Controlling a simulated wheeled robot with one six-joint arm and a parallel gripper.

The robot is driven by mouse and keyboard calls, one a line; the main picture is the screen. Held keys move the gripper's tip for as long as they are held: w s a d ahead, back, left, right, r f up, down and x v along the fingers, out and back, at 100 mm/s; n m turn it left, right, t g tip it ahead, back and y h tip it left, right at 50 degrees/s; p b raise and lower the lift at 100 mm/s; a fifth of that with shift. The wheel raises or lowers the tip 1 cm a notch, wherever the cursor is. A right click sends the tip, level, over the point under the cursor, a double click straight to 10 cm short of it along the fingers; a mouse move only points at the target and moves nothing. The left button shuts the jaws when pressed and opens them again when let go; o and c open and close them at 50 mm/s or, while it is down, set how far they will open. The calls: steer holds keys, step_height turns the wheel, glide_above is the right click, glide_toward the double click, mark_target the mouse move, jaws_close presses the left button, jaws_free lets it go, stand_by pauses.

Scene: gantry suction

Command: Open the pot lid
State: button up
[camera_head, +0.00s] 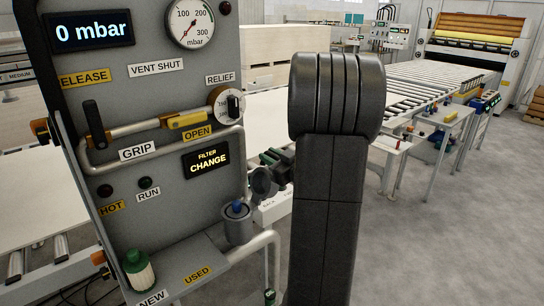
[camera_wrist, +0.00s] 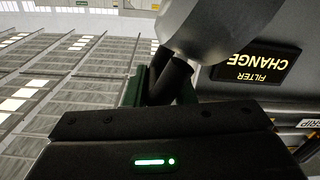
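My gripper (camera_head: 270,160), dark with green parts, is just behind and above the lid, partly hidden by my arm. In the wrist view my gripper's dark fingers (camera_wrist: 168,82) are close beside a large grey rounded part (camera_wrist: 215,25), probably the lid or pot. Whether they touch it or how far they are apart is unclear.
The grey control panel (camera_head: 170,95) carries a grip handle, gauge and FILTER CHANGE display (camera_head: 206,159). A green-and-white filter (camera_head: 138,270) stands at the NEW label; the USED spot looks empty. A bent rail (camera_head: 255,248) edges the shelf. A roller conveyor (camera_head: 435,85) lies behind right.

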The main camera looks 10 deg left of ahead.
mark_target(263, 170)
steer(key=shift+w+r, duration=0.1)
jaws_close()
steer(key=shift+s+a+n+b, duration=0.3)
steer(key=shift+n+b, duration=0.2)
steer(key=shift+b, duration=0.45)
steer(key=shift+s+a+r+n+b, duration=0.45)
steer(key=shift+s+n+b, duration=0.2)
steer(key=shift+b, duration=0.2)
steer(key=shift+s+a+r+n, duration=0.2)
steer(key=shift+s+r+n, duration=0.05)
steer(key=shift+s+n, duration=0.1)
